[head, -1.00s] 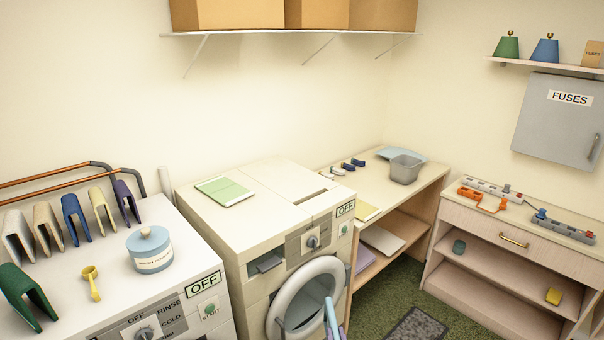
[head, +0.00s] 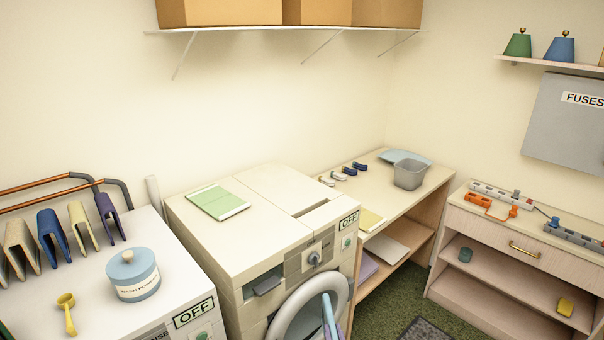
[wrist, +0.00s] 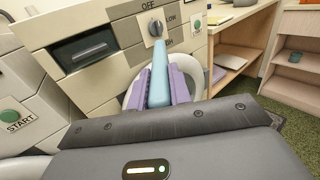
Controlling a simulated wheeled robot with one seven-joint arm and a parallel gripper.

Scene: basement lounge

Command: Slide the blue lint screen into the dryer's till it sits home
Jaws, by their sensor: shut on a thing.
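The light-blue lint screen (head: 328,312) stands upright in front of the dryer's round door in the head view. My gripper (wrist: 158,88) has purple fingers and is shut on the screen, which shows between them in the wrist view (wrist: 159,76). In the head view only a little purple of my gripper shows at the bottom edge. The dryer (head: 245,235) has a long dark slot (head: 317,209) in its top near the front right edge. The screen is outside that slot, lower and in front of the machine.
The dryer's knob (head: 314,259) and door (head: 300,310) face me. A washer with a blue tub (head: 133,276) stands left. A bench with a grey bin (head: 409,173) stands right.

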